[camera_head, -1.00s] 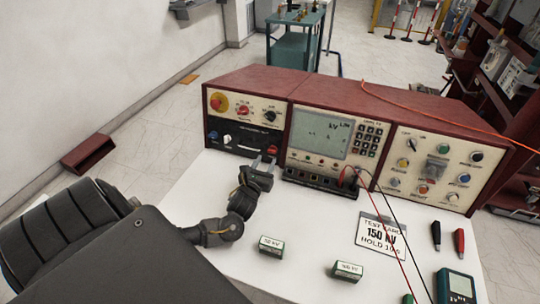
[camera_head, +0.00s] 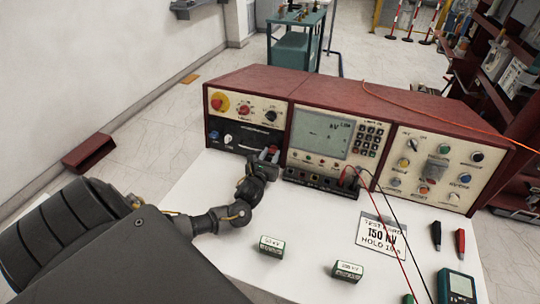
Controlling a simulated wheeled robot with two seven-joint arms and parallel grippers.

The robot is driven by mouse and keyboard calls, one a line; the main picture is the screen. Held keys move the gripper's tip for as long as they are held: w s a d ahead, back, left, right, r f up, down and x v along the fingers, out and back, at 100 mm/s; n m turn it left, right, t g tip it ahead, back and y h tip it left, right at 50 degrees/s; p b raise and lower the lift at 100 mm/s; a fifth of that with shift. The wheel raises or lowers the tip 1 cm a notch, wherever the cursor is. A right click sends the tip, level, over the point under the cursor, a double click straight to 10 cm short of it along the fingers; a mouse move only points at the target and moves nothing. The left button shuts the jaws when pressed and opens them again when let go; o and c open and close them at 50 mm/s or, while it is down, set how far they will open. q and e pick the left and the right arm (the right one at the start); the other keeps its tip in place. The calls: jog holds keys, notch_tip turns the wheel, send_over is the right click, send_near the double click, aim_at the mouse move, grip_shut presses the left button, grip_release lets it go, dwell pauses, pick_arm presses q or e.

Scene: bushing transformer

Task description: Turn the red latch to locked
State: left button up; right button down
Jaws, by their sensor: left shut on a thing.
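The red latch (camera_head: 276,149) is at the lower right of the red-cased console's left panel (camera_head: 243,115), low above the table. It is small and partly hidden by my left gripper. My left gripper (camera_head: 270,155) is at the latch, its fingers up against the panel front and closed on the latch. The latch's exact angle is hard to tell at this size. My right gripper is not in view.
The console's middle panel has a display (camera_head: 321,133) and red and black leads. A test card (camera_head: 382,237), small green-edged blocks (camera_head: 272,246), black and red probes and a handheld meter (camera_head: 456,287) lie on the white table.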

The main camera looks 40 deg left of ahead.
pick_arm(q)
jog(key=shift+n+p, duration=0.3)
jog(key=shift+n, duration=0.1)
jog(key=n+y+p, duration=0.1)
jog(key=n+p, duration=0.1)
jog(key=n, duration=0.1)
jog(key=shift+r+g, duration=0.15)
jog(key=shift+g, duration=0.15)
jog(key=n+p, duration=0.1)
jog(key=n, duration=0.2)
jog(key=n+g+y+p, duration=0.1)
jog(key=n+p, duration=0.1)
jog(key=n, duration=0.1)
jog(key=shift+d+n+y, duration=0.1)
jog(key=shift+n+y, duration=0.2)
jog(key=n+p, duration=0.1)
jog(key=n, duration=0.2)
jog(key=n+g+p, duration=0.1)
jog(key=n+p, duration=0.1)
jog(key=n, duration=0.1)
jog(key=shift+w+r+g, duration=0.1)
jog(key=shift+g, duration=0.2)
jog(key=n+p, duration=0.1)
jog(key=n, duration=0.1)
jog(key=shift+n+g+p, duration=0.3)
jog(key=shift+g+p, duration=0.1)
jog(key=shift+n, duration=0.5)
